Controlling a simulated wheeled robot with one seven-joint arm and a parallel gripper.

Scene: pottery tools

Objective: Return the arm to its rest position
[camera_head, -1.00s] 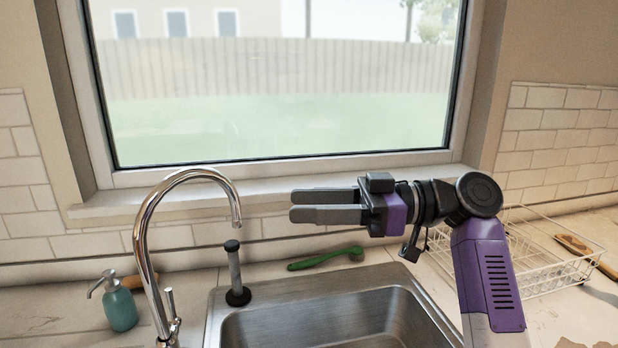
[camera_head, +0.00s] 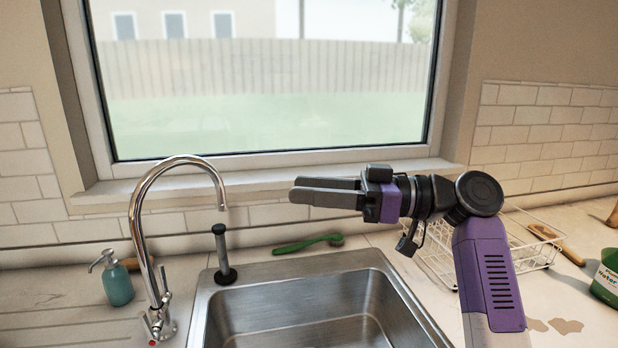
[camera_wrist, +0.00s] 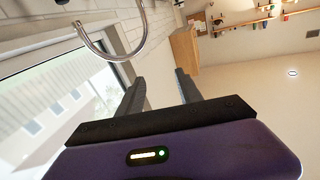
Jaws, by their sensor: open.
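My gripper (camera_head: 325,191) is raised in front of the window sill, above the back right of the sink, with its fingers pointing left in the head view. It is open and holds nothing. In the wrist view my gripper (camera_wrist: 160,83) shows two dark fingers apart with nothing between them. My arm, purple and grey, rises from the lower right of the head view and bends at a dark round joint.
The faucet (camera_head: 140,230) stands left of the sink (camera_head: 300,325). A dark plunger-like tool (camera_head: 223,255), green brush (camera_head: 305,243) and teal soap bottle (camera_head: 117,283) are behind and beside it. A wire rack (camera_head: 440,255) and green container (camera_head: 607,275) are right.

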